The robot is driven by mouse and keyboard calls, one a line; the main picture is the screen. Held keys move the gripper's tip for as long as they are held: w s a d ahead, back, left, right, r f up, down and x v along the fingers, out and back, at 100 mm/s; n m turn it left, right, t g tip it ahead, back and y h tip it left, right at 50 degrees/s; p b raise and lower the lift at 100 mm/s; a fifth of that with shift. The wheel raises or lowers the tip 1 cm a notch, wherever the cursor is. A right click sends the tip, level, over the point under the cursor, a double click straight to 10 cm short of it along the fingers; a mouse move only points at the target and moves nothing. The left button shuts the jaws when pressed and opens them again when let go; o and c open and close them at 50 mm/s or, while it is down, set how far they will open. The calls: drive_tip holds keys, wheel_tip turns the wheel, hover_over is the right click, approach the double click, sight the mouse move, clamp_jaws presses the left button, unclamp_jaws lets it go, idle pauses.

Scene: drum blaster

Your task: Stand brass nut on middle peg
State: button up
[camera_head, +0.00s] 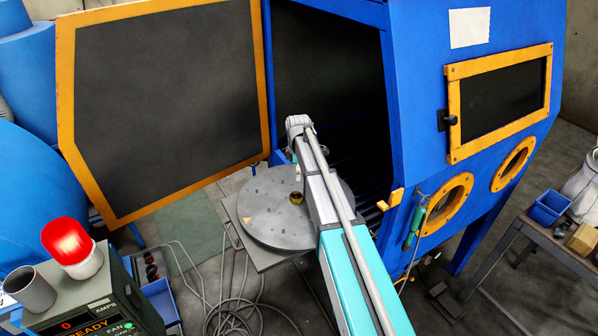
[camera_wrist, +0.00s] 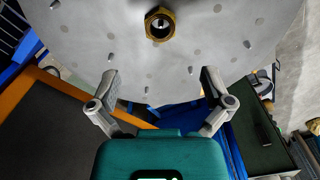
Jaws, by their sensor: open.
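The brass nut (camera_wrist: 149,24) is at the top middle of the wrist view, on the round grey turntable (camera_wrist: 90,30). A small pale spot, perhaps a peg, shows inside its hole; I cannot tell if the nut sits around a peg. Several short pegs, such as one peg (camera_wrist: 190,70), stick up from the disc. In the head view the nut (camera_head: 296,198) shows on the turntable (camera_head: 265,225), just left of my arm. My gripper (camera_wrist: 160,75) is open and empty, its fingers apart from the nut. My arm hides part of the disc in the head view.
The blue blast cabinet (camera_head: 415,110) stands open behind my arm. Its orange-framed door (camera_head: 160,100) is swung out to the left. A grey control box (camera_head: 95,300) with a red lamp (camera_head: 70,242) is at lower left. Hoses lie on the floor.

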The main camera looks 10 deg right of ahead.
drive_tip(key=shift+s, duration=0.1)
drive_tip(key=s+m, duration=1.5)
drive_tip(key=s, duration=1.3)
drive_tip(key=shift+s+a+m, duration=0.3)
drive_tip(key=shift+s+a, duration=0.05)
drive_tip(key=shift+s, duration=0.05)
drive_tip(key=shift+c, duration=0.3)
